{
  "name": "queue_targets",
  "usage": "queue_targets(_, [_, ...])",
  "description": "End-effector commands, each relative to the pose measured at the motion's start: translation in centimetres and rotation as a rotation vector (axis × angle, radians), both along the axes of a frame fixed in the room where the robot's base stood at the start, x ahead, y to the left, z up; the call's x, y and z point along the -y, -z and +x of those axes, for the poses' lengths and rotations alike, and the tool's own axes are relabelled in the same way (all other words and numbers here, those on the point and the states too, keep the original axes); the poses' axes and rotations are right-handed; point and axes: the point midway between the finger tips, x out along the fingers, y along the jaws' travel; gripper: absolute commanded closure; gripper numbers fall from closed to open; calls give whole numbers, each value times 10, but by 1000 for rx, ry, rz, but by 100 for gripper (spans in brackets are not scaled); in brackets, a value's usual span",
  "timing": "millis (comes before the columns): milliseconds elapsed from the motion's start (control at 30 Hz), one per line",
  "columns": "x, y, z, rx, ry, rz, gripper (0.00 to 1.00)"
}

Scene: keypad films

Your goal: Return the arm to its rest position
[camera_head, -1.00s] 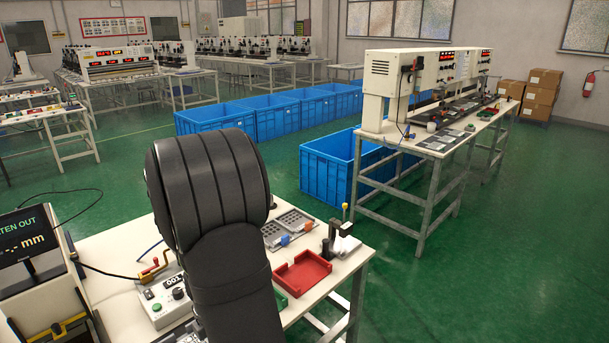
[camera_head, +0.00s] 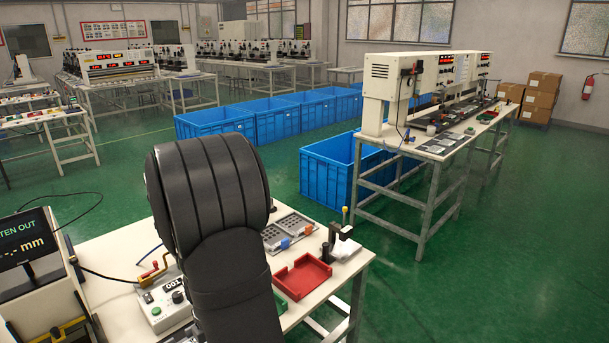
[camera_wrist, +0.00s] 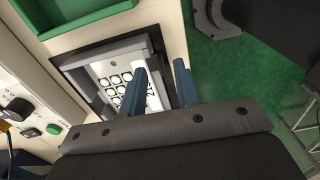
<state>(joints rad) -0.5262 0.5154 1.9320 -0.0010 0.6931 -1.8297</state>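My gripper (camera_wrist: 159,68) shows in the wrist view with two blue fingers spread apart and nothing between them. Under the fingers is a grey frame (camera_wrist: 80,66) on a dark base, holding a light keypad panel (camera_wrist: 110,75) with rows of round white keys. The left finger covers part of the panel; whether it touches cannot be told. In the head view my black arm rises over the near white table (camera_head: 110,245), and my gripper is hidden behind it.
A red tray (camera_head: 303,276), grey keypad plates (camera_head: 287,228) and a small dark stand (camera_head: 334,238) are on the table's right side. A control box (camera_head: 160,308) and a display (camera_head: 28,245) stand at left. In the wrist view a green tray (camera_wrist: 75,15) lies beyond the frame.

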Motion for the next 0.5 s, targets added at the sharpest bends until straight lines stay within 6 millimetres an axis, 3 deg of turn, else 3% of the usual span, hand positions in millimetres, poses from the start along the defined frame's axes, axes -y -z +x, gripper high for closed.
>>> queue_targets(500, [0,-95,0,4,0,3,71])
